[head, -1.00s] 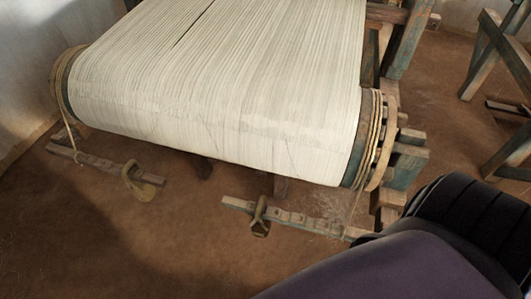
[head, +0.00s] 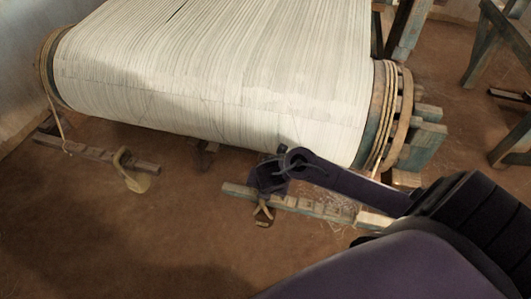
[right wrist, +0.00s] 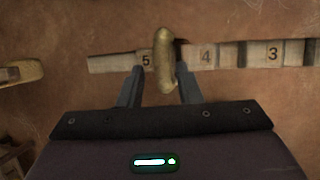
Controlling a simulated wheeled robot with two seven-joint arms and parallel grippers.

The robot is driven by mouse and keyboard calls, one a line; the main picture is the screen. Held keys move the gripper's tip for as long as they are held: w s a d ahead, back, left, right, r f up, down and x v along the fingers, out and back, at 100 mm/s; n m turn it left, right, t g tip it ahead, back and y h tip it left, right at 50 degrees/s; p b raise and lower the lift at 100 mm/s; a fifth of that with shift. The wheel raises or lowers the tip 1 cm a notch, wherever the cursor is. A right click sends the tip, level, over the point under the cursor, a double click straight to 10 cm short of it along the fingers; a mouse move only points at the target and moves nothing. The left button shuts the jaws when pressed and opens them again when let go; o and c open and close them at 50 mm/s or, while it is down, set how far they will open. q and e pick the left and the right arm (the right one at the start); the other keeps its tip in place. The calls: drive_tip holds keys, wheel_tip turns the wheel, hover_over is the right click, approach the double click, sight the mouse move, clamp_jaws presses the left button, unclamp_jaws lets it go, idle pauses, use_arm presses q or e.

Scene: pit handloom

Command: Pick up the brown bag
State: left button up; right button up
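A small brown, elongated thing, which I take to be the brown bag (right wrist: 164,62), lies across the numbered wooden bar in the right wrist view. In the head view its lower part (head: 263,215) shows below the bar, its top hidden by my gripper. My right gripper (right wrist: 160,78) is open, one finger on each side of the bag's near end. I cannot tell whether the fingertips are level with it or above it. In the head view the right gripper (head: 266,182) is over the bar's left end. My left gripper is not in view.
The notched wooden bar (head: 322,209) runs below the cloth-wound loom beam (head: 210,85). A second bar (head: 85,150) with a yellowish hanging piece (head: 135,172) is at left. Wooden frames (head: 480,50) stand at right. The brown floor in front is clear.

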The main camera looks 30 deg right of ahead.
sight(265, 205)
drive_tip(key=b+x, duration=0.1)
drive_tip(key=x, duration=0.4)
drive_tip(key=shift+w+d+f, duration=0.1)
drive_tip(key=shift+d+f, duration=0.1)
drive_tip(key=shift+f, duration=0.05)
drive_tip(key=shift+c, duration=0.2)
clamp_jaws()
idle(0.8)
drive_tip(key=shift+r, duration=0.15)
